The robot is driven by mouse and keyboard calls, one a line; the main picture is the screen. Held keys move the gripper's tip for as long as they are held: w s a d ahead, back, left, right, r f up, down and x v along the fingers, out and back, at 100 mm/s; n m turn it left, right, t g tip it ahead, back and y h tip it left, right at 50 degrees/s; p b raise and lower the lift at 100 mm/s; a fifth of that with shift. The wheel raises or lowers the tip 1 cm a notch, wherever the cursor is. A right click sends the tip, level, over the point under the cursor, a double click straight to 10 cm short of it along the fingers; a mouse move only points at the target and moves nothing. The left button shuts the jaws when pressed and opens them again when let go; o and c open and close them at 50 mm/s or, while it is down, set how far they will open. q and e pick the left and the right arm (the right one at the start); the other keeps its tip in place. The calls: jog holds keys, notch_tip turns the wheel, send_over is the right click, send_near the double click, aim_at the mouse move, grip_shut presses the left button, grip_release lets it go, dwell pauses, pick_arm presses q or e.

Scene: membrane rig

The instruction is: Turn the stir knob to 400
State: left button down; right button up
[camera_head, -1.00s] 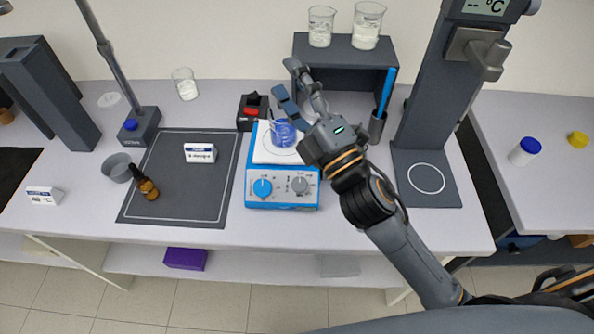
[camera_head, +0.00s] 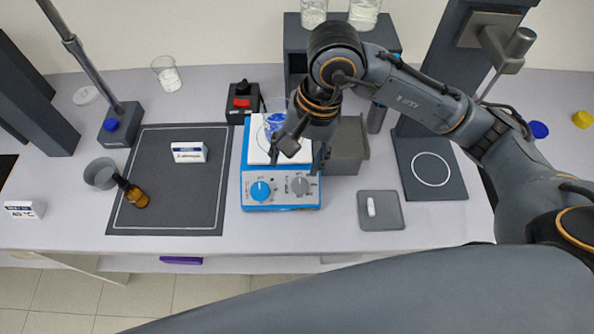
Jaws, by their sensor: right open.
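The blue and white stirrer (camera_head: 280,206) stands on the bench in the head view. Its front panel has a blue knob (camera_head: 261,190) at the left and a grey knob (camera_head: 299,186) at the right. The knobs' scale marks and labels are too small to read, so I cannot tell which is the stir knob. A beaker with blue liquid (camera_head: 274,122) stands on the plate, partly hidden by my arm. My right gripper (camera_head: 296,158) is open, pointing down over the plate's front part, just behind and above the grey knob. My left gripper is not in view.
A grey bin (camera_head: 348,146) stands right of the stirrer, and a small tray (camera_head: 394,222) with a white bar (camera_head: 371,207) lies in front of it. A dark mat (camera_head: 165,208) with a sign and brown bottle (camera_head: 136,196) lies left. A red-switch box (camera_head: 242,101) stands behind.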

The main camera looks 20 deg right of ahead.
aim_at(300, 184)
jog(key=shift+t+h, duration=0.3)
jog(key=shift+h, duration=0.5)
jog(key=f+p, duration=0.1)
jog(key=f, duration=0.3)
jog(key=w+d+f+p, duration=0.1)
jog(key=f+p, duration=0.1)
jog(key=f, duration=0.2)
jog(key=f+p, duration=0.1)
jog(key=f, duration=0.3)
jog(key=shift+w+d, duration=0.3)
jog(key=shift+w, duration=0.05)
jog(key=shift+w+f+p, duration=0.1)
jog(key=shift+f+p, duration=0.25)
jog(key=shift+f, duration=0.4)
jog(key=c, duration=1.2)
